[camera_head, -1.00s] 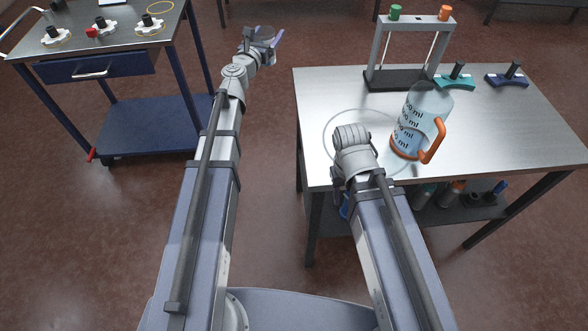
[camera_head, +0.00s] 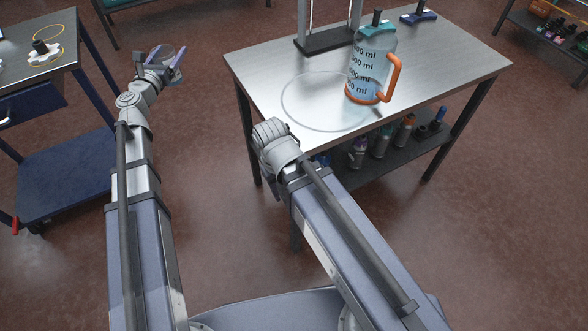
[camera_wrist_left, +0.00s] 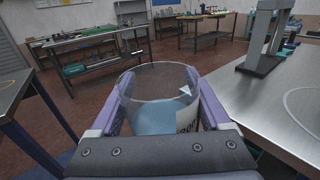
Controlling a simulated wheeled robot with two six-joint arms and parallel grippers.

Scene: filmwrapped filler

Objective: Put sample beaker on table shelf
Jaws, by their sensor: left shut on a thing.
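A clear glass beaker with a pale blue content and a white label (camera_wrist_left: 160,120) is held in my left gripper (camera_wrist_left: 160,100), whose purple fingers are shut on its two sides. In the head view the left gripper (camera_head: 170,66) and the beaker (camera_head: 160,53) are over the floor between the cart and the metal table (camera_head: 265,75). The table shelf (camera_head: 350,178) is the dark lower board under that table. My right gripper (camera_head: 272,142) is by the table's near left corner; its fingers are hidden behind its wrist.
A large measuring jug with an orange handle (camera_head: 370,70) stands on the table beside a faint ring outline. Several bottles (camera_head: 380,142) stand on the shelf's right part. A blue cart (camera_head: 65,185) is at the left. Open floor lies between cart and table.

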